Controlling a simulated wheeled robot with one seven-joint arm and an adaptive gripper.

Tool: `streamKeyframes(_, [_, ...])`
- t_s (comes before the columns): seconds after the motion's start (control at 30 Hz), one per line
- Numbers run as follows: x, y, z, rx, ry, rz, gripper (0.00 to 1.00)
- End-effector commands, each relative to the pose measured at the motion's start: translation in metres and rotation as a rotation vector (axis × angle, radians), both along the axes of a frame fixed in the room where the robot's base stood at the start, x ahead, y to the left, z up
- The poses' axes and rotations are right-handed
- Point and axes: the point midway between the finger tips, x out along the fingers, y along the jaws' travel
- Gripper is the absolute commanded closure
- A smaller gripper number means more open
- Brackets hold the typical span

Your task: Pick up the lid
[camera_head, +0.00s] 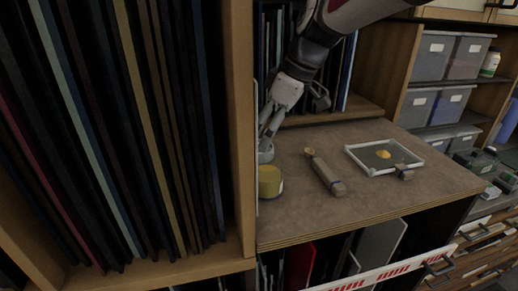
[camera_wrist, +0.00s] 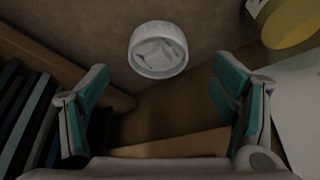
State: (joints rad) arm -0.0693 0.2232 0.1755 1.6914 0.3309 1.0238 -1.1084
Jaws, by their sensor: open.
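In the head view, my gripper reaches down beside the tall shelf divider. A pale round shape (camera_head: 266,156) at its lower finger, behind the yellow jar, appears to be the lid, partly hidden.
A yellow jar (camera_head: 270,182) stands close to the lid, by the divider (camera_head: 243,120). A brush-like tool (camera_head: 326,174) and a framed glass pane (camera_head: 370,157) with yellow paint lie to the right. Panels stand upright at left. The table's front right is clear.

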Motion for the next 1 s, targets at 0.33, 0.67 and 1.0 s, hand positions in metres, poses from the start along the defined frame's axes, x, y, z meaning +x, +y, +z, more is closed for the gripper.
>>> streamKeyframes(0.33, [0.007,0.016,-0.040,0.000,0.002,0.000,0.19])
streamKeyframes(0.67, [0.009,0.017,-0.043,0.000,0.001,-0.001,0.31])
streamKeyframes(1.0, [0.009,0.017,-0.042,0.000,0.001,-0.001,0.62])
